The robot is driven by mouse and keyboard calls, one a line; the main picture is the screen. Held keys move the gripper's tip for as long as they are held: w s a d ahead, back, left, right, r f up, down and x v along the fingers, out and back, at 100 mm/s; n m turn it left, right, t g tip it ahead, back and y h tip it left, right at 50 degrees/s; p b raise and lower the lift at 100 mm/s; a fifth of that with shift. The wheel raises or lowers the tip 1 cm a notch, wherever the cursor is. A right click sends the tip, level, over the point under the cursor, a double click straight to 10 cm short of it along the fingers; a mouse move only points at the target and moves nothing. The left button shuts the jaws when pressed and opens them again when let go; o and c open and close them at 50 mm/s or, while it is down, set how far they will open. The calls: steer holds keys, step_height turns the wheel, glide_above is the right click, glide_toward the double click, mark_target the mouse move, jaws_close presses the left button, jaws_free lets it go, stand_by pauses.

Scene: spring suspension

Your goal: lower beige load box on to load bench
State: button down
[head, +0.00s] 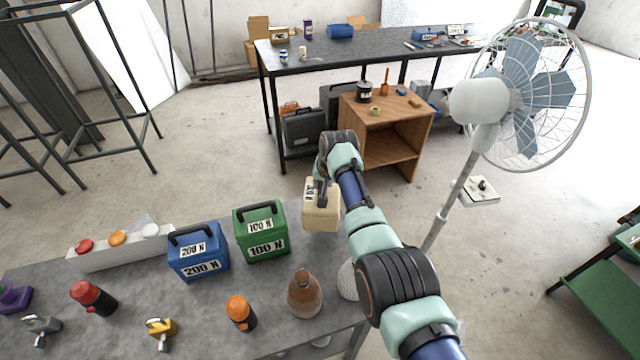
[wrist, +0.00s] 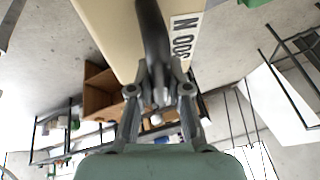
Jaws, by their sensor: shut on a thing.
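The beige load box (head: 321,212) is at the far right corner of the grey load bench (head: 200,318), to the right of the green box. From the head view I cannot tell whether its base touches the bench or hangs just above it. My gripper (head: 320,186) is shut on its dark top handle. In the wrist view my gripper's fingers (wrist: 159,82) close around the handle, and the beige load box (wrist: 112,28) fills the top middle, with part of a white label showing. The underside of the box is hidden.
A green 100 N box (head: 262,243) and a blue 200 N box (head: 199,265) stand to the left. A brown bottle (head: 305,294) and an orange-capped bottle (head: 240,312) stand nearer. A fan (head: 482,100) stands right of my arm. Floor lies beyond the bench's far edge.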

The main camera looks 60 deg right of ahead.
steer(key=shift+f+b, duration=3.4)
steer(key=shift+f, duration=0.35)
steer(key=shift+f+b, duration=0.4)
steer(key=shift+f, duration=0.1)
steer(key=c, duration=1)
jaws_free()
steer(key=shift+c, duration=0.2)
steer(key=shift+f, duration=0.2)
step_height(320, 180, up, 24)
steer(key=p, duration=2.1)
steer(key=shift+r, duration=0.15)
